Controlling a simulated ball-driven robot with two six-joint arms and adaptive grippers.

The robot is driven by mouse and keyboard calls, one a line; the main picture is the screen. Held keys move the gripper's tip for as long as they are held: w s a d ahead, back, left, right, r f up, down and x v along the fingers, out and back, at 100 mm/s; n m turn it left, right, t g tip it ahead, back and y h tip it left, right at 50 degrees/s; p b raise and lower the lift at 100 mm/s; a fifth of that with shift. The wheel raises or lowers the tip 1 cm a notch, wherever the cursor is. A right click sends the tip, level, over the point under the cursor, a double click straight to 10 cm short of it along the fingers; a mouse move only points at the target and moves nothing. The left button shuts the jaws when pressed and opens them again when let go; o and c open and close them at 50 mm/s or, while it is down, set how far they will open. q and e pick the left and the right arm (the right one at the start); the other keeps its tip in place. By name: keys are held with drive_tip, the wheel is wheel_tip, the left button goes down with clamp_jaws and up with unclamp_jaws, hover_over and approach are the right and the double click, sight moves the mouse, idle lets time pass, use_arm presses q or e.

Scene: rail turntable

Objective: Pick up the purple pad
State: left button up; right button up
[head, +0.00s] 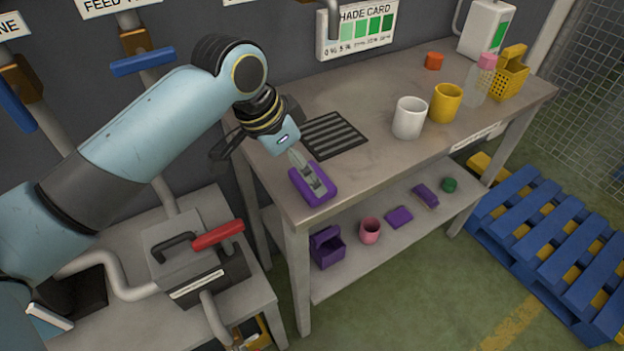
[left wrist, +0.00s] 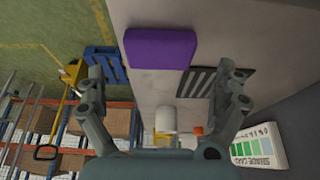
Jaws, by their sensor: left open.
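A purple pad (head: 321,196) lies near the front left corner of the workbench top. In the left wrist view the purple pad (left wrist: 160,47) shows as a rounded block ahead of the fingers, between their lines. My left gripper (head: 308,171) comes down over the pad from the upper left. Its fingers hide part of the pad in the head view. In the left wrist view the left gripper (left wrist: 160,72) is open, with nothing between its fingertips. I cannot tell whether a finger touches the pad. My right gripper is not in view.
A dark slotted grate (head: 333,135) lies behind the pad. A white mug (head: 409,118), a yellow mug (head: 445,103) and a yellow basket (head: 510,78) stand farther right. The lower shelf (head: 345,279) holds other purple items and a pink cup (head: 370,231). A blue pallet (head: 548,225) lies right.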

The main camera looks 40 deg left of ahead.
sight(326, 174)
use_arm(q)
drive_tip(key=x, duration=0.4)
drive_tip(key=shift+w+d+f, duration=0.15)
drive_tip(key=shift+w+f, duration=0.05)
drive_tip(key=shift+f, duration=0.15)
drive_tip(key=shift+w+f, duration=0.1)
drive_tip(key=shift+f, duration=0.1)
drive_tip(key=c, duration=0.9)
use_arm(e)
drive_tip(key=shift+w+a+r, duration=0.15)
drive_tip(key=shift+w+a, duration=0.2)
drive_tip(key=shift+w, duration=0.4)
use_arm(q)
drive_tip(key=shift+r, duration=0.45)
drive_tip(key=r, duration=0.2)
drive_tip(key=d+r, duration=0.1)
drive_tip(key=r, duration=0.1)
drive_tip(key=shift+w, duration=0.35)
drive_tip(key=w+d+r+b, duration=0.1)
drive_tip(key=w+d+r, duration=0.5)
drive_tip(key=w+d, duration=0.1)
drive_tip(key=shift+d+b, duration=0.3)
drive_tip(key=shift+d, duration=0.1)
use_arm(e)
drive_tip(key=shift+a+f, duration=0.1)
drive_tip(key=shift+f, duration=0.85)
